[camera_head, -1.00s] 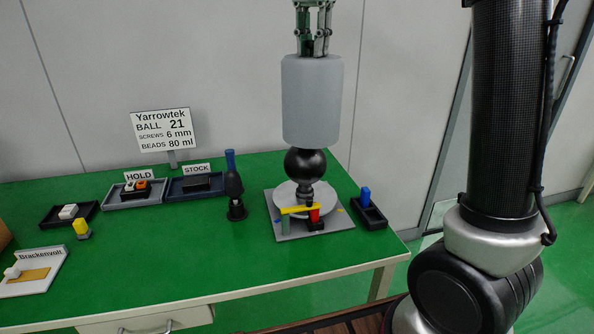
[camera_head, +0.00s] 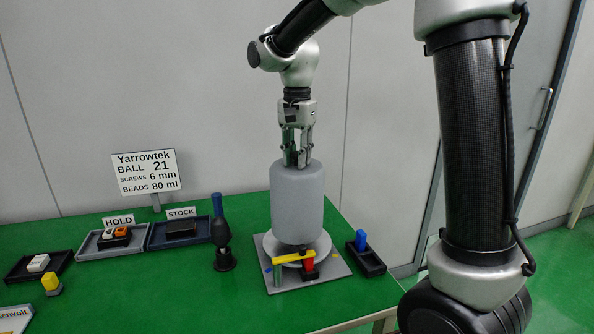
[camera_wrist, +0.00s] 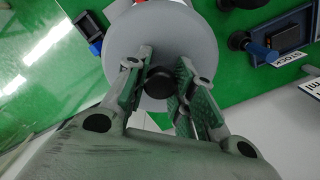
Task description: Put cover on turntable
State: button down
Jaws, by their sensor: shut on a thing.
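The cover (camera_head: 297,203) is a tall grey cylinder with a rounded top, upright over the turntable (camera_head: 318,246). It hides the black ball seen earlier, and its lower edge is at or just above the pale round disc; I cannot tell if they touch. My gripper (camera_head: 297,161) points down and is shut on the cover's top knob. In the wrist view the dark knob (camera_wrist: 159,82) sits between the fingers.
A dark tray with a blue block (camera_head: 361,239) is right of the turntable. A dark blue-topped tool (camera_head: 221,233) stands to the left. HOLD (camera_head: 91,252) and STOCK (camera_head: 160,240) trays, a sign (camera_head: 148,172) and a yellow-topped piece (camera_head: 51,284) are farther left. Green table is clear in front.

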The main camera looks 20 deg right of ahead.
aim_at(297, 170)
jog(key=shift+f, duration=1.95)
jog(key=c, duration=1.2)
grip_release()
jog(key=shift+f, duration=0.1)
notch_tip(297, 170, up, 12)
jog(key=shift+s+d+r, duration=0.15)
jog(key=shift+r, duration=0.05)
jog(key=s+d+n+t, duration=0.2)
jog(key=s+d+n, duration=0.2)
jog(key=s+d, duration=0.65)
jog(key=s+d+f+n+t, duration=0.1)
jog(key=s+d+f+n, duration=0.1)
jog(key=s, duration=0.5)
jog(key=s+d+f+n+t, duration=0.1)
jog(key=s+d+f+n, duration=0.1)
jog(key=s+f, duration=0.3)
jog(key=s+n, duration=0.1)
jog(key=s, duration=0.2)
